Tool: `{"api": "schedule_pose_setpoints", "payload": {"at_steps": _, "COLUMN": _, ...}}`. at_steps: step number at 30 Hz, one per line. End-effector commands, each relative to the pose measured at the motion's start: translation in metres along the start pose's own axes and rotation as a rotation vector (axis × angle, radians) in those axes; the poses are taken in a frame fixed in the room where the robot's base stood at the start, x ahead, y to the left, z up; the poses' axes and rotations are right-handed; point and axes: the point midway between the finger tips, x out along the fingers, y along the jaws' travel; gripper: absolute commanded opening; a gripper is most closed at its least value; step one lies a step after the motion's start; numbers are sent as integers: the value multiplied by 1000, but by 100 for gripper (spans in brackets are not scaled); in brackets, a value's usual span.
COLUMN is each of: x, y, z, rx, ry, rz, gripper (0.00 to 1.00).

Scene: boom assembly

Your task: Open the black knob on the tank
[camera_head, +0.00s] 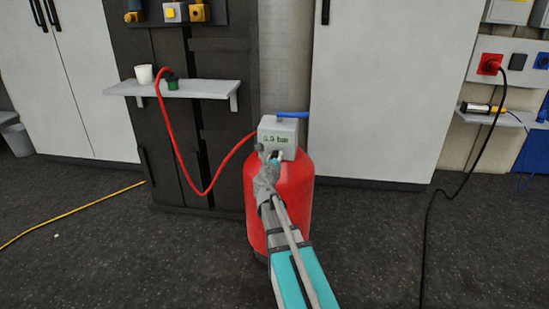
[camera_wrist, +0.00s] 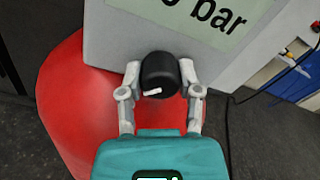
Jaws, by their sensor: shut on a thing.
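The red tank (camera_head: 294,196) stands on the floor, with a grey box (camera_head: 283,131) on top that has a green display with a bar reading. In the head view my gripper (camera_head: 269,158) is at the front of the box and hides the knob. The red tank also shows in the wrist view (camera_wrist: 70,105).
A blue lever (camera_head: 292,114) is on top of the box. A yellow cable (camera_head: 60,214) and a black cable (camera_head: 428,215) lie on the floor.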

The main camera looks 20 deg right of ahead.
Motion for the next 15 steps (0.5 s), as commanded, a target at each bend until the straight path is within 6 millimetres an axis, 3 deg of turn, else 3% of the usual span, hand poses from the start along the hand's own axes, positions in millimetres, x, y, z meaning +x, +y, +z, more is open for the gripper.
{"api": "schedule_pose_setpoints", "payload": {"at_steps": 15, "x": 1, "y": 2, "z": 1, "rx": 271, "ry": 6, "rz": 10, "gripper": 0}}
